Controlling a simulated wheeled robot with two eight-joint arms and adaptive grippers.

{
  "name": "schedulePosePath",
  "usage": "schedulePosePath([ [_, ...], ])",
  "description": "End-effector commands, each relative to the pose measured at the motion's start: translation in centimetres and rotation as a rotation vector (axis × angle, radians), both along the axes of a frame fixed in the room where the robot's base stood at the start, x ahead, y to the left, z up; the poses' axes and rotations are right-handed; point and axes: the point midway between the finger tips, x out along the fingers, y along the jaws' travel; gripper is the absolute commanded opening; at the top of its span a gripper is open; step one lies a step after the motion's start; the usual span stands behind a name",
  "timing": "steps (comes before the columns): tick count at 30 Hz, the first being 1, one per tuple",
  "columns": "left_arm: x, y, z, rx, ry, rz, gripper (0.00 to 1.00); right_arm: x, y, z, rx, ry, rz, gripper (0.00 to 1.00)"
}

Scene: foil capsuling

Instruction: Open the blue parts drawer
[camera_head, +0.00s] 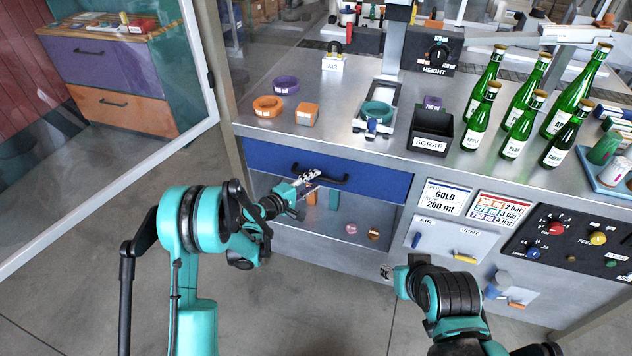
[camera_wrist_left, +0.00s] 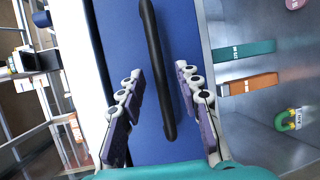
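The blue parts drawer (camera_head: 376,183) sits under the front edge of the metal bench and looks shut. Its front also fills the middle of the left wrist view (camera_wrist_left: 119,35). Its black bar handle (camera_head: 336,180) also shows in the left wrist view (camera_wrist_left: 153,50). My left gripper (camera_head: 309,176) is at the handle. In the left wrist view its two fingers (camera_wrist_left: 158,78) are spread, one on each side of the handle, with visible gaps. My right gripper (camera_head: 387,272) is low in front of the bench, away from the drawer; its fingers are too small to read.
An open compartment (camera_head: 350,215) below the drawer holds several small parts. On the bench stand a black scrap bin (camera_head: 430,131), green bottles (camera_head: 520,125) and coloured rings (camera_head: 268,106). Control panels (camera_head: 575,238) are at the right. A glass door (camera_head: 120,130) stands at the left.

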Motion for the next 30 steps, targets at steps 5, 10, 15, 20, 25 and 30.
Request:
schedulePosePath([
  [5,1.7,-1.6,-0.6,0.001,-0.001,-0.001,0.34,0.0,0.0,-0.9,0.000,0.000,0.000,0.40],
  [10,2.3,-2.1,-0.6,0.001,-0.001,0.000,0.34,0.0,0.0,-1.0,0.000,0.000,0.000,0.40],
  [15,2.4,-2.1,-0.5,0.001,-0.001,0.001,0.34,0.0,0.0,-1.0,0.000,0.000,0.000,0.40],
  [20,2.4,-2.1,-0.5,0.001,-0.001,0.001,0.03,0.0,0.0,-1.0,0.000,0.000,0.000,0.40],
  [25,2.4,-2.1,-0.5,0.001,-0.001,0.000,0.00,0.0,0.0,-1.0,0.000,0.000,0.000,0.40],
  [30,2.3,-2.0,-0.6,0.002,-0.001,0.000,0.00,0.0,0.0,-1.0,0.000,0.000,0.000,0.40],
])
